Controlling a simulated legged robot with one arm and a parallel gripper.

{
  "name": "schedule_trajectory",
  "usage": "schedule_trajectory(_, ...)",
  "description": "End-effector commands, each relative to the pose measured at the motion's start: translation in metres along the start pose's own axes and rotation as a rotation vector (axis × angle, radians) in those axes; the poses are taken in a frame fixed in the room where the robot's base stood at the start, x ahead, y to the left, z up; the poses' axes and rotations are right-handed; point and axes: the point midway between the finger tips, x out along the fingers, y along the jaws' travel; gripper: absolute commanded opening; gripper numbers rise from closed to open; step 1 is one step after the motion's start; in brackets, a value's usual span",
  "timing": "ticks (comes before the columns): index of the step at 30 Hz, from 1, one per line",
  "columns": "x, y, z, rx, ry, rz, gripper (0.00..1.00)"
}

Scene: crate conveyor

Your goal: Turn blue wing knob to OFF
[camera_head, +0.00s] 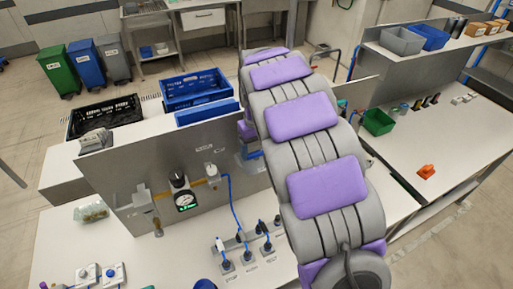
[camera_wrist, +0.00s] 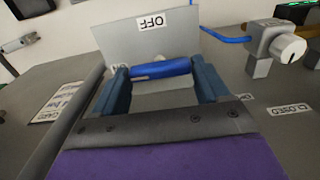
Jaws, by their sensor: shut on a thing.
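The blue wing knob (camera_wrist: 161,69) lies crosswise between the two dark blue fingers of my gripper (camera_wrist: 160,74) in the wrist view. My gripper is shut on it, with a finger at each end of the wing. A grey plate (camera_wrist: 128,40) behind the knob carries an OFF label (camera_wrist: 151,22), which appears upside down. The knob's base is partly hidden by my gripper. In the head view my arm covers much of the middle, and the knob cannot be made out clearly there.
A white round knob on a grey valve (camera_wrist: 284,46) with a blue hose stands right of my gripper. A CLOSED label (camera_wrist: 289,109) lies below it. In the head view, plugs with blue cords (camera_head: 245,255) and a gauge (camera_head: 184,199) are left of my arm.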

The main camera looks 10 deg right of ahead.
Motion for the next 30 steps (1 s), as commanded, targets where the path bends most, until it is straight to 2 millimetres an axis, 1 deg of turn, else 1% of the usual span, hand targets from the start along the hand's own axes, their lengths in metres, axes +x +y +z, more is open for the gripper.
schedule_trajectory(1,-0.0002,0.0021,0.0007,0.001,-0.002,0.007,0.54)
schedule_trajectory(4,-0.0002,0.0017,0.0007,0.001,-0.002,0.007,0.44)
schedule_trajectory(11,-0.0006,0.0012,0.0008,0.012,-0.002,0.006,0.44)
schedule_trajectory(16,-0.0013,0.0007,0.001,0.063,-0.003,0.005,0.44)
schedule_trajectory(23,-0.0023,0.0004,0.0009,0.218,-0.002,0.005,0.44)
schedule_trajectory(30,-0.0027,0.0007,0.0001,0.442,0.0,0.006,0.44)
